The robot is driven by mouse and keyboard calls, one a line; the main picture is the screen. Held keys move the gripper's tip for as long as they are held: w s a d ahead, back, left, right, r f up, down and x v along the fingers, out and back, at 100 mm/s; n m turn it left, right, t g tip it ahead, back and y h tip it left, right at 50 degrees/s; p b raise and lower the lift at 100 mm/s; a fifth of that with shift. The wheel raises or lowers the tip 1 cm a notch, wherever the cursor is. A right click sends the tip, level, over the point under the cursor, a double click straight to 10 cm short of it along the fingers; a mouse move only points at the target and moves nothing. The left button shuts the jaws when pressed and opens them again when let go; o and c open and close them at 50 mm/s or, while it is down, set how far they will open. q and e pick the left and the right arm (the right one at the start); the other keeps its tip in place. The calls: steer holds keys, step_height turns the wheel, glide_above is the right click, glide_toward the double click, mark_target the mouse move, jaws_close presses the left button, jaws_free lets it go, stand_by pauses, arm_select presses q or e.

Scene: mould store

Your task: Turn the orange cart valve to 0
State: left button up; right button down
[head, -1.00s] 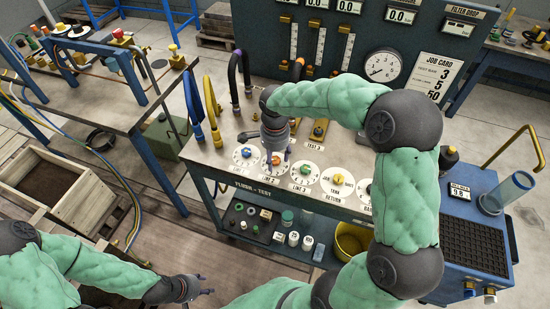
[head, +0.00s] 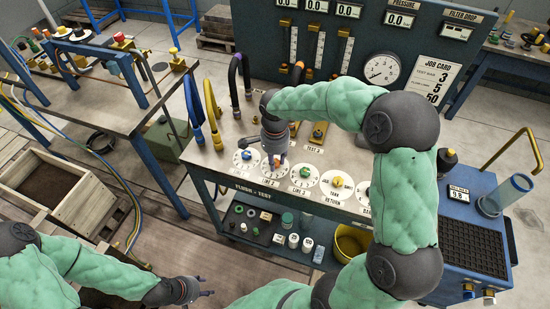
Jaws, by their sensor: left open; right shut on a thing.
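A row of round white dials lies along the flush-test bench top, each with a knob. The Line 2 dial (head: 275,169) is second from the left. My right gripper (head: 275,160) comes down over its middle from above, shut on the orange cart valve there. The fingers and wrist hide most of the valve, so its pointer and the number it points at cannot be read. My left gripper (head: 206,293) is open and empty, low in the picture, well away from the bench.
The blue-knob dial (head: 245,155) and the green-knob dial (head: 305,172) stand close on either side. The yellow-knob dial (head: 336,184) is further right. Blue (head: 192,110) and yellow hoses arch up behind. A gauge panel (head: 410,35) stands at the back.

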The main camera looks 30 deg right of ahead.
steer(key=n+p, duration=0.2)
steer(key=n, duration=0.1)
steer(key=shift+r, duration=0.15)
steer(key=n+p, duration=0.2)
steer(key=n, duration=0.2)
steer(key=n+p, duration=0.2)
steer(key=n, duration=0.1)
steer(key=shift+n, duration=0.4)
steer(key=n+p, duration=0.2)
steer(key=n, duration=0.2)
steer(key=n+p, duration=0.2)
steer(key=n, duration=0.2)
steer(key=n+p, duration=0.2)
steer(key=n, duration=0.1)
steer(key=shift+n, duration=0.3)
steer(key=n+p, duration=0.2)
steer(key=n, duration=0.1)
steer(key=shift+n, duration=0.3)
steer(key=shift+n+p, duration=0.95)
steer(key=shift+n, duration=0.55)
